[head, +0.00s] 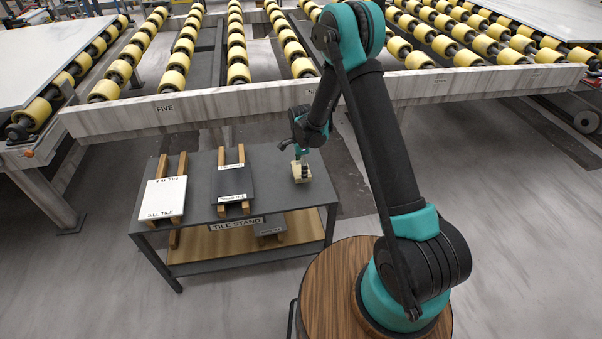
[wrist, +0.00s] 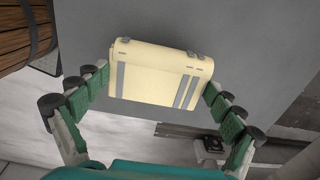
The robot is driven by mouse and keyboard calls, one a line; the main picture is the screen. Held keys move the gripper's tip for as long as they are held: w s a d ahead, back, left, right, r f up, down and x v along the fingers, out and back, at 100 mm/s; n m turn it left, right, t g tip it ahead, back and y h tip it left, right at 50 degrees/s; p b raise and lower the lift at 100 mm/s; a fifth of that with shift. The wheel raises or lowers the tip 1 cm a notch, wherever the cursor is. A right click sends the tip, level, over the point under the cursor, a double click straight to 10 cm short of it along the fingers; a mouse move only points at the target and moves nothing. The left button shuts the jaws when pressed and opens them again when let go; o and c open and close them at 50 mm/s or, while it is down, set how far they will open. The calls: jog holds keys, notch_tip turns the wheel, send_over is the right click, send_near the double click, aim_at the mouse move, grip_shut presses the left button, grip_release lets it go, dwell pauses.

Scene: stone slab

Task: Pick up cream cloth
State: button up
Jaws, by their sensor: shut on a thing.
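The cream cloth (wrist: 150,78) is a folded, block-like cream bundle with grey stripes. In the wrist view it sits between the two fingers of my gripper (wrist: 157,88), whose green pads touch its left and right sides. In the head view the cloth (head: 302,173) is at the right end of the dark grey tile stand (head: 278,195), with my gripper (head: 301,167) over it from above. I cannot tell whether the cloth still touches the stand top. The fingers partly cover it in the head view.
On the stand, a white sill tile (head: 162,198) and a dark tile (head: 232,182) lean on wooden racks left of the cloth. A lower wooden shelf (head: 205,246) is beneath. The stand top between tiles and cloth is clear.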

notch_tip(320, 180, up, 17)
jog(key=shift+f, duration=0.1)
